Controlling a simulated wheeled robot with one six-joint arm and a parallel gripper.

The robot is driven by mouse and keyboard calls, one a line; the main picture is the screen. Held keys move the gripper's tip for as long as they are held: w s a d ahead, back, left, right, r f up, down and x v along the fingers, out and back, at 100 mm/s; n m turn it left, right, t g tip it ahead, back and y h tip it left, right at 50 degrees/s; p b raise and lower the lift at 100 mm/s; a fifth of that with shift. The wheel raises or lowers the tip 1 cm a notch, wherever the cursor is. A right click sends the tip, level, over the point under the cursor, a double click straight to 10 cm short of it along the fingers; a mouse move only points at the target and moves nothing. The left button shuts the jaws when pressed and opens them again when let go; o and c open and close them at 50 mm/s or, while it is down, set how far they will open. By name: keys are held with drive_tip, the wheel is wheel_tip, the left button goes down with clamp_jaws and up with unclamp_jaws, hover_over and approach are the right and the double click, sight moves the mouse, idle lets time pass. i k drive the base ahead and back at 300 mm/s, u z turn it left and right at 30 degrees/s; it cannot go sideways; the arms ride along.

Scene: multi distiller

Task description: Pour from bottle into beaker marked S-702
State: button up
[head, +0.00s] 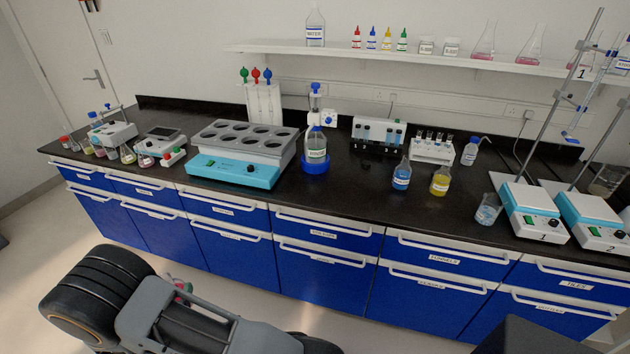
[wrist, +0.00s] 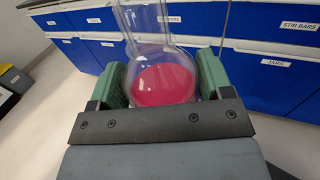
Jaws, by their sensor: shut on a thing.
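My gripper (wrist: 162,78) is shut on a clear glass flask (wrist: 160,86) with a rounded body, a narrower neck and pink-red liquid in the bottom. One green finger presses on each side; the flask's top is cut off in the wrist view. In the head view, only a bit of pink and green shows past my arm at the lower left, in front of the blue cabinets. A glass beaker (head: 488,211) stands near the bench's front edge, left of hot plate 1; its label is too small to read. A blue-liquid bottle (head: 401,175) and a yellow-liquid bottle (head: 440,181) stand upright on the bench.
Hot plate 1 (head: 533,212) and hot plate 2 (head: 594,221), with stands, are at right. A teal block with wells (head: 235,172) stands left of centre. Blue cabinets (head: 325,262) front the bench. Shelf (head: 395,54) holds flasks and bottles.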

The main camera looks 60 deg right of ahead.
sight(490, 207)
drive_tip(key=z, duration=2.1)
